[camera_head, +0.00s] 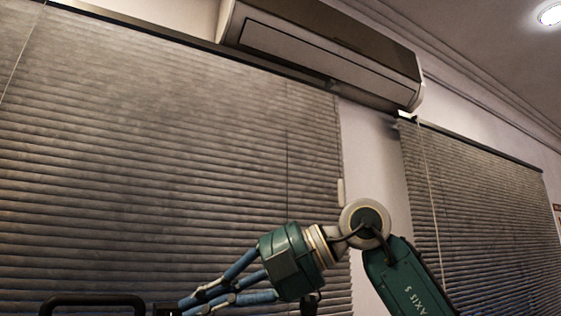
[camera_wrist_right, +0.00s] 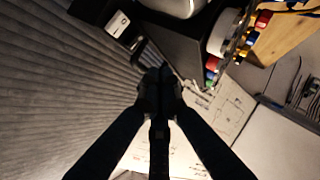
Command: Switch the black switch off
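I cannot make out the black switch for certain in either view. In the right wrist view, a black box (camera_wrist_right: 98,12) with a small white plate (camera_wrist_right: 118,24) is at the upper left; whether it carries the switch is unclear. My right gripper (camera_wrist_right: 160,76) is a dark shape in the middle of that view, its fingers drawn together with nothing visible between them. It appears apart from the black box, below and right of it in the picture. My left gripper is not in view.
Coloured knobs (camera_wrist_right: 263,19) are at the upper right in the wrist view, beside a wooden piece (camera_wrist_right: 290,35). The head view shows window blinds (camera_head: 150,150), an air conditioner (camera_head: 330,50), a teal jointed arm (camera_head: 290,262) and a black handle (camera_head: 92,299).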

